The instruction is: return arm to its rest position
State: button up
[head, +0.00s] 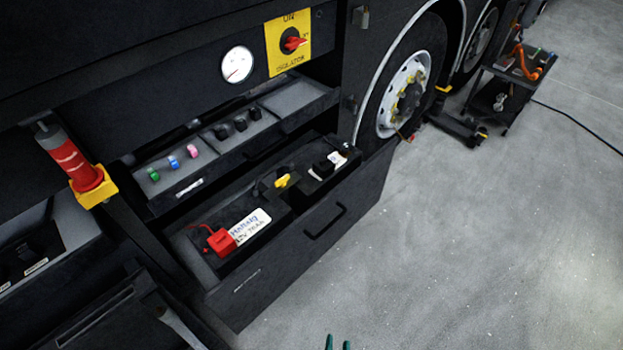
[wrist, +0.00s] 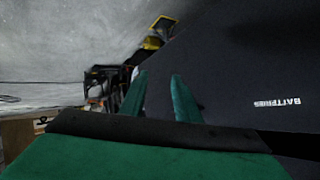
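My gripper (head: 338,343) shows only as two green fingertips at the bottom edge of the head view, over the bare floor. In the wrist view its two green fingers (wrist: 160,98) stand apart with nothing between them. The gripper is clear of the open battery drawer (head: 300,246). A dark panel lettered "BATTERIES" (wrist: 277,102) fills the right of the wrist view. The rest of my arm is out of the head view.
The battery drawer juts out from the coach, with a red terminal cover (head: 221,242) and a yellow part (head: 282,181) in it. A wheel (head: 404,92) and a tool cart (head: 507,85) stand farther back. The floor (head: 470,240) on the right is free.

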jog(key=s+a+r+n+t, duration=0.1)
jog(key=s+a+r+n, duration=0.1)
jog(key=r, duration=0.6)
jog(key=s+a+r+n+t+y, duration=0.1)
jog(key=s+a+r+n+t, duration=0.1)
jog(key=s+a+r, duration=0.3)
notch_tip(320, 180, up, 3)
jog(key=shift+s+r+n+t, duration=0.15)
jog(key=shift+s+n+t, duration=0.15)
jog(key=shift+n, duration=0.2)
